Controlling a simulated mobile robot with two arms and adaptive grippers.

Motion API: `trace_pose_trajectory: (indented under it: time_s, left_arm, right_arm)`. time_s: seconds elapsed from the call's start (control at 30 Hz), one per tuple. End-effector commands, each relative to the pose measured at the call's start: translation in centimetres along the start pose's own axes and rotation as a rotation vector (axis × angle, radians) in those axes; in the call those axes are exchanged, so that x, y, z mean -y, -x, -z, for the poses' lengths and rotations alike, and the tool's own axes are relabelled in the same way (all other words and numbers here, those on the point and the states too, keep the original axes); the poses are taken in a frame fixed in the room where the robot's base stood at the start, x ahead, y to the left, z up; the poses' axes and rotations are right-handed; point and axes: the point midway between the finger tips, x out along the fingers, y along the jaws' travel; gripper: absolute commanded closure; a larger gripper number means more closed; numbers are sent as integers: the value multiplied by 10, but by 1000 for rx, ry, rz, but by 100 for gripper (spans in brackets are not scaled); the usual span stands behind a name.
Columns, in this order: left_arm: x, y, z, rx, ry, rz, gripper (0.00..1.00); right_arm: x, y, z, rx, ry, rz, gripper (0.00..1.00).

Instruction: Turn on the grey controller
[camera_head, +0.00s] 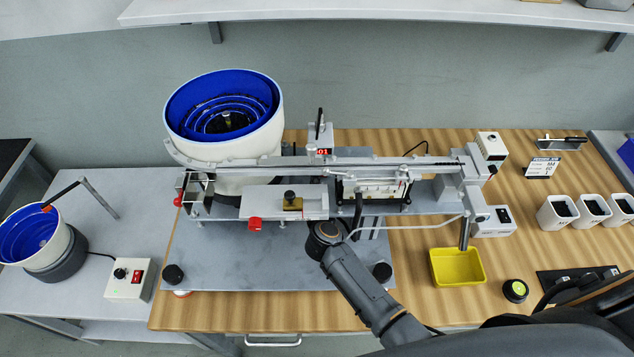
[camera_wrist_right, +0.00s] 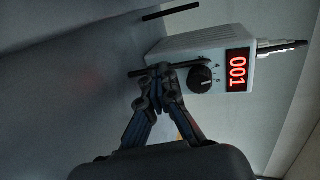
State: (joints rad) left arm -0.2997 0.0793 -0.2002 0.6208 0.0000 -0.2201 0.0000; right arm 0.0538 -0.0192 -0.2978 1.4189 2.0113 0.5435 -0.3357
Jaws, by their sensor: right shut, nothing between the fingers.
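The grey controller (camera_head: 321,139) is a small box behind the gantry rail in the head view. In the right wrist view the controller (camera_wrist_right: 205,62) appears turned on its side, with a black knob (camera_wrist_right: 200,79) and a red display (camera_wrist_right: 238,70) lit with 001. My right gripper (camera_wrist_right: 160,75) is shut and empty, its fingertips close to the controller's edge by a thin dark bar. Whether they touch it I cannot tell. My left gripper is in neither view.
A large blue-lined bowl feeder (camera_head: 270,130) stands left of the controller. The gantry rail (camera_head: 400,160) runs in front of it. A yellow bin (camera_head: 457,268) and white cups (camera_head: 560,212) stand right. A box with a red switch (camera_head: 130,279) sits on the left table.

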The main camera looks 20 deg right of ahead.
Motion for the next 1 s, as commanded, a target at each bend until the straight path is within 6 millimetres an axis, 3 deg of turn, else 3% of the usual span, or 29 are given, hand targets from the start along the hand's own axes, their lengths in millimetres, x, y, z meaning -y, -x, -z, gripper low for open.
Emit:
trace_pose_trajectory:
  time_s: [0.6, 1.0]
  left_arm:
    - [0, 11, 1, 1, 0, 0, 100]
    - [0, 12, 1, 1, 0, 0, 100]
  right_arm:
    - [0, 5, 16, 1, 4, 0, 100]
    - [-2, 6, 16, 3, 4, 1, 100]
